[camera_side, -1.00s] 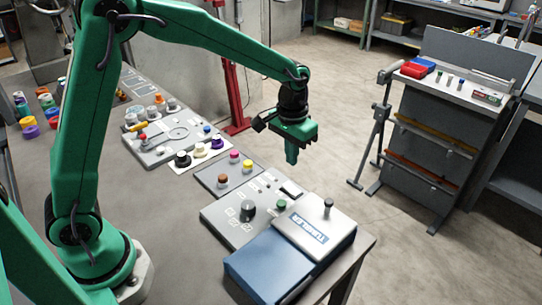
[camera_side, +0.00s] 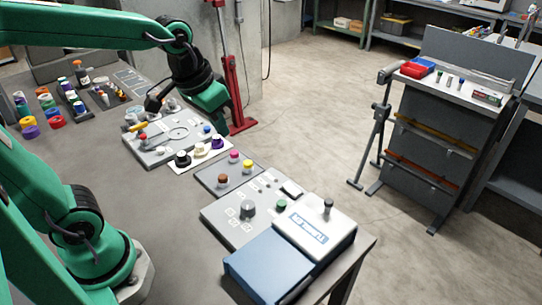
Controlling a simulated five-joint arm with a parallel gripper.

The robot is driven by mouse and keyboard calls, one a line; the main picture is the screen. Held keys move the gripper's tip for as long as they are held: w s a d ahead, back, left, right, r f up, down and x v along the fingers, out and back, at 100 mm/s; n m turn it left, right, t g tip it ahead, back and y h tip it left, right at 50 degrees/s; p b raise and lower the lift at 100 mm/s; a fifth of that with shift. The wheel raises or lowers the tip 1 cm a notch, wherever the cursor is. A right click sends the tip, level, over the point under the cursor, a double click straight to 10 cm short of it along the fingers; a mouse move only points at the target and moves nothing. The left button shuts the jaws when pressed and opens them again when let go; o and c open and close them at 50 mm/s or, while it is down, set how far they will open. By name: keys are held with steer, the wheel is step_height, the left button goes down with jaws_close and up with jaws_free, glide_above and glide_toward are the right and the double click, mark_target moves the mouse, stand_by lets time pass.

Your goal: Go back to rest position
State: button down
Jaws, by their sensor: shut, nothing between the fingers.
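My gripper (camera_side: 222,112) is green and black and hangs from my arm over the far right edge of the grey table (camera_side: 110,175). It is above and beyond the light grey panel (camera_side: 172,142) with the round dial and small knobs. Its jaws are shut with nothing between them. It appears apart from the panel. My forearm reaches across the top left of the picture.
A panel with brown, pink and yellow knobs (camera_side: 229,174) and a blue and white box (camera_side: 290,252) stand along the table's right side. Coloured caps (camera_side: 45,112) stand at the far left. A red stand (camera_side: 227,80) rises behind my gripper. A tool cart (camera_side: 440,140) is apart at right.

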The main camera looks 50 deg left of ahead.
steer(key=s+a+t, duration=0.1)
steer(key=s+a, duration=0.1)
steer(key=s, duration=0.6)
steer(key=shift+t, duration=0.4)
